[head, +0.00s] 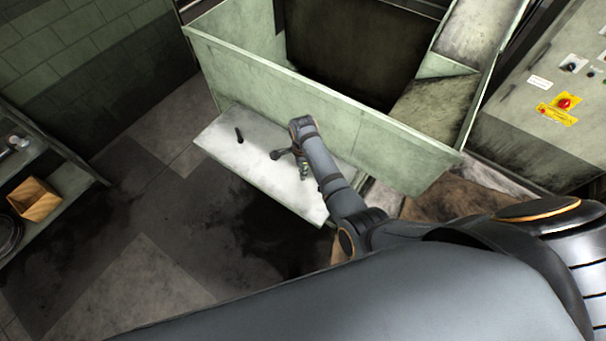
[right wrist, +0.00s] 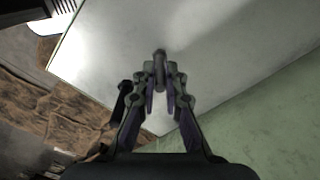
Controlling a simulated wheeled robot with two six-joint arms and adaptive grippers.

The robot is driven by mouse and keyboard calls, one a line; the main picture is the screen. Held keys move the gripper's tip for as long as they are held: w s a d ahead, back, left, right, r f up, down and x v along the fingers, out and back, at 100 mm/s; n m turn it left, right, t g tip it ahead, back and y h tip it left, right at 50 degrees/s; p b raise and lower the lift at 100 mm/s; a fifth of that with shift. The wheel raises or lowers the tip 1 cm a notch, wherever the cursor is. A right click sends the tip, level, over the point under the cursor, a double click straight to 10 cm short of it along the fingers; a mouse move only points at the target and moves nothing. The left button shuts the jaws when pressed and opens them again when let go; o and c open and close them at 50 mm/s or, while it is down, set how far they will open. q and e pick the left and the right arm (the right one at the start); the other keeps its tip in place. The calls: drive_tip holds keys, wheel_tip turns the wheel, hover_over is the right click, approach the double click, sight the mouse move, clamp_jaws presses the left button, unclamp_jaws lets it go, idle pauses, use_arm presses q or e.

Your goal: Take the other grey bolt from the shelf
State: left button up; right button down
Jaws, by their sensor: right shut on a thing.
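My right gripper (right wrist: 160,88) is shut on a grey bolt (right wrist: 160,62), which sits between its fingertips in the right wrist view. In the head view the right gripper (head: 303,166) is over the pale shelf (head: 230,155); the held bolt is too small to make out there. I cannot tell whether the bolt touches the shelf. The shelf also shows behind the fingers in the right wrist view (right wrist: 110,45). A small dark bolt (head: 239,135) stands on the shelf to the left of the gripper. My left gripper is not in view.
A pale green wall (head: 300,95) of the machine rises behind the shelf. A control panel with a red knob (head: 564,103) is at the right. A wooden box (head: 35,200) sits on a rack at the left. Stained floor (head: 170,225) lies open before the shelf.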

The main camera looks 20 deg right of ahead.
drive_tip(key=shift+r, duration=0.1)
drive_tip(key=shift+r, duration=0.3)
drive_tip(key=s+d+r, duration=0.2)
drive_tip(key=s+r, duration=0.4)
drive_tip(key=s+d+r+b, duration=0.1)
drive_tip(key=s+d+r, duration=0.1)
drive_tip(key=s+r, duration=0.4)
drive_tip(key=shift+s+d+r, duration=0.15)
drive_tip(key=shift+s+d, duration=0.2)
drive_tip(key=shift+s, duration=0.3)
